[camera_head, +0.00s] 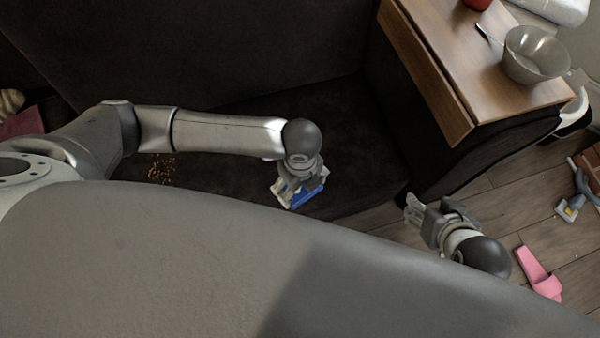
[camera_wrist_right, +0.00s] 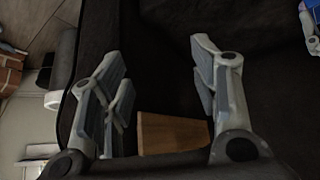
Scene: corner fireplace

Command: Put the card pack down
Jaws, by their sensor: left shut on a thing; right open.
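My left gripper (camera_head: 299,192) is shut on the blue card pack (camera_head: 306,195) and holds it over the front part of the dark sofa seat (camera_head: 345,125). The fingers hide part of the pack, and I cannot tell whether it touches the seat. A small blue bit of it shows at the top right corner of the right wrist view (camera_wrist_right: 309,4), beside a left finger. My right gripper (camera_head: 416,212) is open and empty, over the floor near the sofa's right end; its two fingers show apart in the right wrist view (camera_wrist_right: 160,80).
A wooden tabletop (camera_head: 440,60) over the sofa arm bears a grey bowl (camera_head: 535,55) with a utensil and a red object (camera_head: 477,4). Crumbs (camera_head: 161,168) lie on the seat at left. A pink slipper (camera_head: 539,272) lies on the wooden floor. The seat around the pack looks clear.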

